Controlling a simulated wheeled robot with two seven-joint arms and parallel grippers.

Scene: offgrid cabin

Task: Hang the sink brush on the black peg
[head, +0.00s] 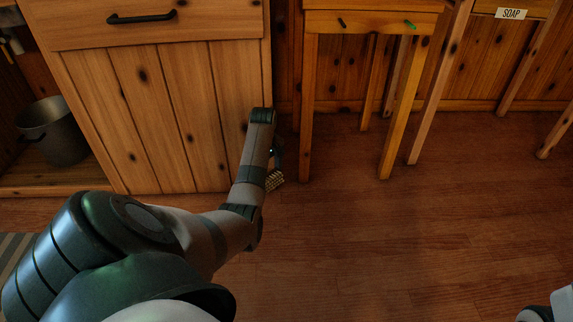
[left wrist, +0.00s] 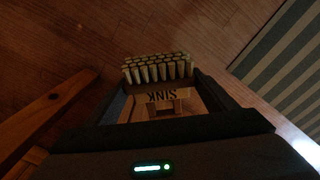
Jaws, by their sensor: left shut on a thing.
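My left gripper (head: 277,158) hangs low beside the cabinet's right edge, mostly hidden behind my forearm in the head view. In the left wrist view the left gripper (left wrist: 157,95) is shut on the sink brush (left wrist: 157,69), a wooden block marked SINK with pale bristle tufts pointing away from the palm. The brush's bristles (head: 275,181) also show below the gripper in the head view. The black peg (head: 342,22) sticks out of the front rail of a small wooden table, up and right of the gripper. The gripper and brush are apart from it. My right gripper is not visible.
A green peg (head: 410,25) is on the same rail, right of the black one. A wooden cabinet (head: 150,110) stands left and a metal bucket (head: 52,132) farther left. A table with a SOAP label (head: 511,14) is at right. The floor (head: 400,240) in front is clear.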

